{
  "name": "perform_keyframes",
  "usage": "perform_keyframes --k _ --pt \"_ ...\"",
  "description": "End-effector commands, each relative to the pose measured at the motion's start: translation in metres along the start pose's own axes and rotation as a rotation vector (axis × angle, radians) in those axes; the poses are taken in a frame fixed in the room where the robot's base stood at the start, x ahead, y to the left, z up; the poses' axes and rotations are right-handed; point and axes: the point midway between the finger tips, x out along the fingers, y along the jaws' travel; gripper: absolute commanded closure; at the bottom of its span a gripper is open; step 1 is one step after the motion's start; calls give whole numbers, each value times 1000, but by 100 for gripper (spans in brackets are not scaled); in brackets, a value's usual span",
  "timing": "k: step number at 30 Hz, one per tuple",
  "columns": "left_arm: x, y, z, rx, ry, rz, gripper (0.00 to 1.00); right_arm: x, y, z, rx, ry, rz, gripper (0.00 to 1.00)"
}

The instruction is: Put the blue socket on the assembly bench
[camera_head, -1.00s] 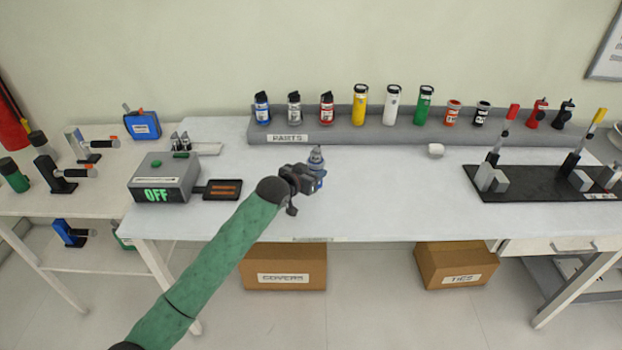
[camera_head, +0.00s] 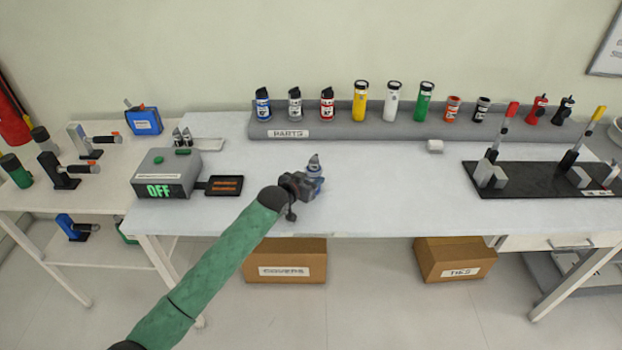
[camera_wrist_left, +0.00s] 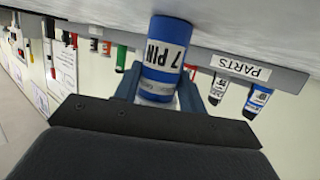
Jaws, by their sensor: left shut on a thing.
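The blue socket (camera_wrist_left: 165,55) is a short blue cylinder with a white "7 PIN" label, seen upside down in the left wrist view. My left gripper (camera_wrist_left: 162,88) is shut on it, one finger at each side. In the head view my left gripper (camera_head: 311,182) is over the front part of the assembly bench (camera_head: 390,190), with little of the socket showing. The socket's end is close to the bench surface; I cannot tell whether it touches. My right gripper is not in view.
A grey "PARTS" shelf (camera_head: 350,130) with several bottles and cans runs along the back. A control box reading OFF (camera_head: 165,175) stands left, beside a small dark tray (camera_head: 224,186). A black fixture plate (camera_head: 530,185) lies right. The bench middle is clear.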

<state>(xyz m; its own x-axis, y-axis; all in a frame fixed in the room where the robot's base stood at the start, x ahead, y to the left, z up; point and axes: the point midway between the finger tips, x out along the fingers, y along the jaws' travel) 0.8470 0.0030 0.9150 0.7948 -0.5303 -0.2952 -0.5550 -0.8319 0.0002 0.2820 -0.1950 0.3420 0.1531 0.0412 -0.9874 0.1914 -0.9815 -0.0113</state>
Motion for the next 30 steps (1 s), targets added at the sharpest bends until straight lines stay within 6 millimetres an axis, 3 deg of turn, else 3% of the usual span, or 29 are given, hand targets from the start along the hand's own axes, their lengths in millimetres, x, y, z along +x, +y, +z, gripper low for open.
perform_keyframes --k 1,4,16,18,30 --pt "0 0 1 0 0 0 55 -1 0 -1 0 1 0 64" --pt "0 0 1 0 0 0 37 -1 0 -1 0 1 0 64" --pt "-4 0 0 0 -1 0 37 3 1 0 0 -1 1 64" --pt "-12 0 1 0 -1 0 37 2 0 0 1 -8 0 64" --pt "-86 -1 1 1 -1 0 37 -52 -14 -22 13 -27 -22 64"
